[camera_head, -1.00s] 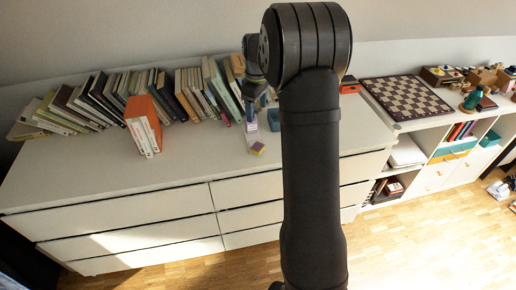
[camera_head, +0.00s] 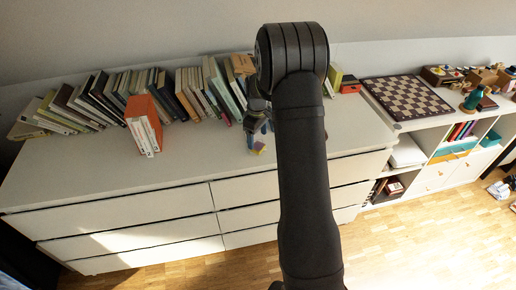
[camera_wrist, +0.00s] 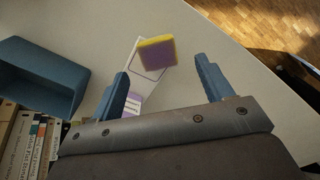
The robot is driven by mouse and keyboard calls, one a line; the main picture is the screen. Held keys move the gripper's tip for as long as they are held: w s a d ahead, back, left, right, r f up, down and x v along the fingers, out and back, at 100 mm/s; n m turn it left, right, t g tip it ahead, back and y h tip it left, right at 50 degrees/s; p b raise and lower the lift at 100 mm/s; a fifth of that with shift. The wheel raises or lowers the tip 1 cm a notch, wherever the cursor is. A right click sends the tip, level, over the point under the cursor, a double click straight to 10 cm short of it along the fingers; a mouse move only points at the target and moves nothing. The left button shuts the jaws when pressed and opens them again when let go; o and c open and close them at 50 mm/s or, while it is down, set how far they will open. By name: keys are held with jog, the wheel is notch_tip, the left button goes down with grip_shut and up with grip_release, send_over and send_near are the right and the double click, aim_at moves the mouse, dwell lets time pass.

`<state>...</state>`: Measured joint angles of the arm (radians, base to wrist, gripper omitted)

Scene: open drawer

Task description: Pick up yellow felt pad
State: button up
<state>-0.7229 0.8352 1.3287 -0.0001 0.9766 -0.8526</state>
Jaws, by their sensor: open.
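The yellow felt pad (camera_wrist: 157,53) is a small block with a yellow edge and a purple face. It rests over a white and purple printed strip (camera_wrist: 134,86) on the dresser top. In the head view the pad (camera_head: 259,149) shows near the dresser's front edge, just below my gripper (camera_head: 259,124). In the wrist view my gripper (camera_wrist: 162,73) is open, with a blue finger to each side and the pad just beyond the fingertips, between their lines. Nothing is between the fingers except the strip beneath.
A blue open box (camera_wrist: 40,78) stands left of my gripper in the wrist view. A row of books (camera_head: 150,92) lines the back of the dresser (camera_head: 90,168). A chessboard (camera_head: 406,97) lies on the right-hand shelf. The dresser's front left is clear.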

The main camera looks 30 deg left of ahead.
aim_at(258, 146)
notch_tip(258, 146, down, 5)
jog(key=shift+w+r, duration=0.1)
jog(key=shift+r, duration=0.1)
jog(key=c, duration=1)
jog(key=shift+c, duration=0.2)
jog(key=shift+r, duration=0.1)
